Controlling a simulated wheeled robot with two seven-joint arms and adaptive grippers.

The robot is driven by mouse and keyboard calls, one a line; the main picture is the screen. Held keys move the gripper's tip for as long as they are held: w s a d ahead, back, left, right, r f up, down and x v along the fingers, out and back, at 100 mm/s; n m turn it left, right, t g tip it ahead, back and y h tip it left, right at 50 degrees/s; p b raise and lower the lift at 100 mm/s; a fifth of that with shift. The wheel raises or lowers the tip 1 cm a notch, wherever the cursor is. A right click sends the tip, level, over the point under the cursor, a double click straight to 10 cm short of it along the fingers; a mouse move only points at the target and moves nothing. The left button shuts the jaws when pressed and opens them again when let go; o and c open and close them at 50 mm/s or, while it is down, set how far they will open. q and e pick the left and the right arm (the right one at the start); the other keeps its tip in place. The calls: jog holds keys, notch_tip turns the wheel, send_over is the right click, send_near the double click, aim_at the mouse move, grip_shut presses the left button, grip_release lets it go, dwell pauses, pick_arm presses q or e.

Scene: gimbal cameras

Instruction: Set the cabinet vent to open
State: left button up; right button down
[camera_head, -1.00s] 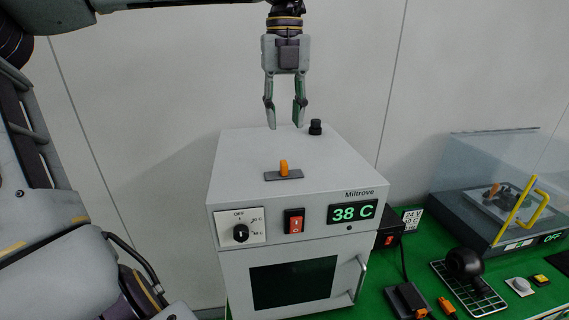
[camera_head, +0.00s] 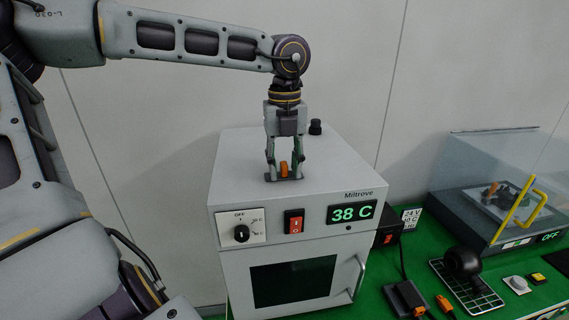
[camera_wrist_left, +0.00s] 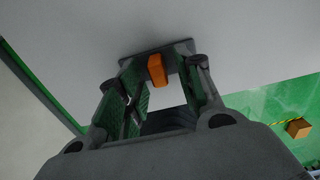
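The cabinet (camera_head: 240,160) is a pale grey box with a "Miltrove" label and a display reading 38 C. On its top is the vent, an orange slider knob (camera_head: 284,169) on a dark plate (camera_head: 297,178). My left gripper (camera_head: 284,176) points down over the vent with its fingers apart, one on each side of the orange knob. In the left wrist view the orange knob (camera_wrist_left: 157,69) stands between the open fingers, with no clear contact. The plate's markings cannot be read. My right gripper is not in view.
A black knob (camera_head: 316,127) stands at the back of the cabinet top. The front has a dial (camera_head: 240,233), a red rocker switch (camera_head: 294,222) and a windowed door. At right are a clear-covered box (camera_head: 500,200) and a wire stand (camera_head: 470,285) on the green bench.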

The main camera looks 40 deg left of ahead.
pick_arm(q)
jog(key=shift+f, duration=0.15)
grip_shut()
dwell(0.5)
